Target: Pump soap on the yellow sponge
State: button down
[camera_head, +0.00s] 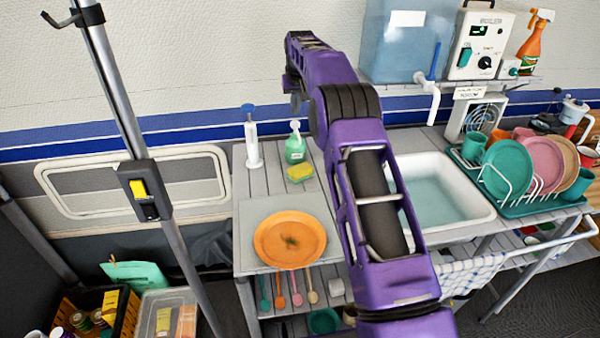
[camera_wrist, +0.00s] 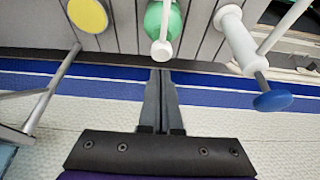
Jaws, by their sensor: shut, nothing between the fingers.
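The green soap bottle (camera_head: 295,150) with a white pump head stands upright at the back of the counter. It also shows at the top of the wrist view (camera_wrist: 164,18), with its pump head (camera_wrist: 162,49) just beyond my fingertips. The yellow sponge (camera_head: 300,173) lies on the counter in front of the bottle. In the wrist view the sponge (camera_wrist: 88,14) is a yellow disc at the upper left. My gripper (camera_wrist: 160,74) is shut and empty, with its fingers together. In the head view its small dark end (camera_head: 296,103) appears above the pump; the exact gap is unclear.
A white upright cylinder with a blue top (camera_head: 252,145) stands left of the soap. An orange plate (camera_head: 290,238) lies in front on the counter. A sink (camera_head: 450,190) is to the right, partly behind my arm. The wall (camera_head: 180,90) is close behind the counter.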

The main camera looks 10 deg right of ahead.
jog(key=shift+r, duration=2.35)
